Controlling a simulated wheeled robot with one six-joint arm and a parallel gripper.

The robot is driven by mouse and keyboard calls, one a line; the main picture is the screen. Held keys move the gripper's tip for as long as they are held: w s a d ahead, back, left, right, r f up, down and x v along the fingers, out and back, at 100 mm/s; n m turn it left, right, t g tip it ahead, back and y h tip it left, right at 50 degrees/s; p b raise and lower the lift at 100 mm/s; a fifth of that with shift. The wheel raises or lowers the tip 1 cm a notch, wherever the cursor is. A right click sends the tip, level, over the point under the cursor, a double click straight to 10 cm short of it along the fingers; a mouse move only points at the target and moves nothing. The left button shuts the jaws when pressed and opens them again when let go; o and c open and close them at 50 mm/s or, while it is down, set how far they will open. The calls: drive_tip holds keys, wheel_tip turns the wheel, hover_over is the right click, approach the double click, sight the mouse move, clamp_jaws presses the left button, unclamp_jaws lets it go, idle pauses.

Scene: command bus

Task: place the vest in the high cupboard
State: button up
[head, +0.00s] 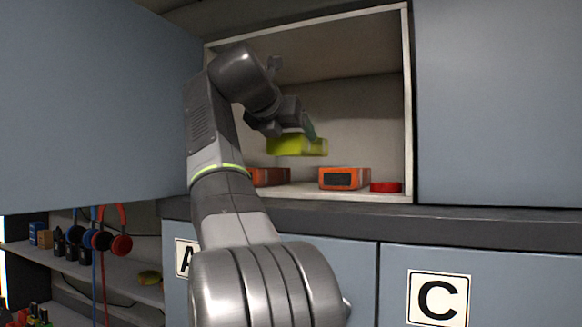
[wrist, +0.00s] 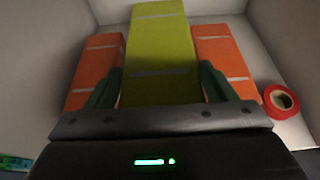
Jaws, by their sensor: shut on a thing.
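The vest is a folded yellow-green block with pale stripes; it shows in the head view (head: 297,146) and in the wrist view (wrist: 161,50). My gripper (wrist: 161,88) is shut on the vest, with one dark finger at each side. In the head view my gripper (head: 300,132) is inside the open high cupboard (head: 408,110). The vest hangs above the cupboard floor, with a visible gap under it.
Two orange folded items lie on the cupboard floor, one at left (head: 270,177) and one at right (head: 344,179). A red tape roll (head: 385,187) lies right of them. The open cupboard door (head: 95,110) stands at left. Headphones (head: 121,244) hang lower left.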

drive_tip(key=shift+f, duration=3.45)
drive_tip(key=shift+f, duration=0.25)
drive_tip(key=o, duration=0.9)
drive_tip(key=shift+r, duration=0.1)
drive_tip(key=shift+s+r, duration=0.1)
drive_tip(key=shift+r, duration=0.1)
drive_tip(key=v, duration=1.2)
drive_tip(key=shift+a+b, duration=0.1)
drive_tip(key=shift+b, duration=0.3)
